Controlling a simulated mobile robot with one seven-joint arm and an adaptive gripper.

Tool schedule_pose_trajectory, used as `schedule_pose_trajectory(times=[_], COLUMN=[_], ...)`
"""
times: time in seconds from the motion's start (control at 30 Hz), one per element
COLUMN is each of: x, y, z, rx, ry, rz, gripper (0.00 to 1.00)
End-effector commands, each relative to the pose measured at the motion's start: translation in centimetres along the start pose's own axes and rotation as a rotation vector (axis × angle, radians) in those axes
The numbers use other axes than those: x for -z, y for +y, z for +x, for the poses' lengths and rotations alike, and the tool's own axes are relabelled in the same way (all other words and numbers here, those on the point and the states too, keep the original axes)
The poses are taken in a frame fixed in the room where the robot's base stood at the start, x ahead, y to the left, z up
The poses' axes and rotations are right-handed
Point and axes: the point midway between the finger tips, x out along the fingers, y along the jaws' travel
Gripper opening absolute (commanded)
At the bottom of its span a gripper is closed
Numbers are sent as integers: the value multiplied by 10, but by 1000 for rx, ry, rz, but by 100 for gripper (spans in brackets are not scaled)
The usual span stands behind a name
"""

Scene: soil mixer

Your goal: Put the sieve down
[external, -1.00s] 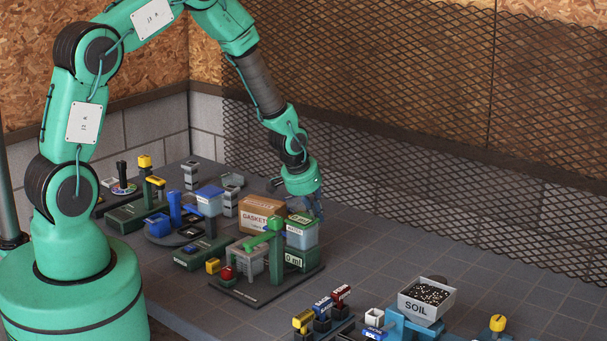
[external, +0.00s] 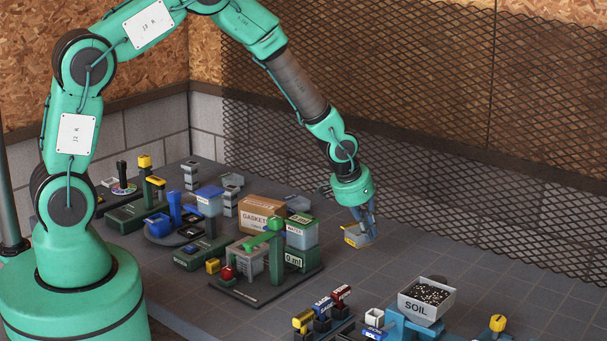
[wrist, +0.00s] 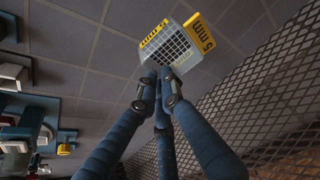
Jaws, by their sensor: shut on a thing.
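The sieve (external: 357,237) is a small grey box with a yellow label side and a grid face. In the wrist view the sieve (wrist: 172,50) has a yellow "5 mm" plate on its right and another yellow strip at its upper edge. My gripper (external: 368,226) points down and is shut on the sieve. In the wrist view my blue fingers (wrist: 160,88) meet at the sieve's near edge. The sieve is close to the grey table (external: 450,250); I cannot tell whether it touches it.
The Gasket box (external: 262,214) and a green stand with a clear container (external: 302,234) are left of the sieve. A Soil box (external: 427,302) stands at the front right. The dark mesh fence (external: 430,150) runs behind. The table right of the sieve is clear.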

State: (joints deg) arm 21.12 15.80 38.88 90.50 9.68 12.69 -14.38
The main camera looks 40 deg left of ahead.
Motion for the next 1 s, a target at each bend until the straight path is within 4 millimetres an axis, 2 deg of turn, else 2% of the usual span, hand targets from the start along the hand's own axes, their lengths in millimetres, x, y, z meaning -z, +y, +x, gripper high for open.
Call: schedule_pose_trajectory(times=[0.03,0.2,0.4,0.6,1.0], x=[1,0,-1,-2,-4], y=[20,70,105,114,114], z=[-3,-12,-20,-23,-18], rx=[-8,-26,-38,-41,-41], ry=[2,1,2,2,1], rz=[20,68,103,111,111], gripper=[0,0,0,0,0])
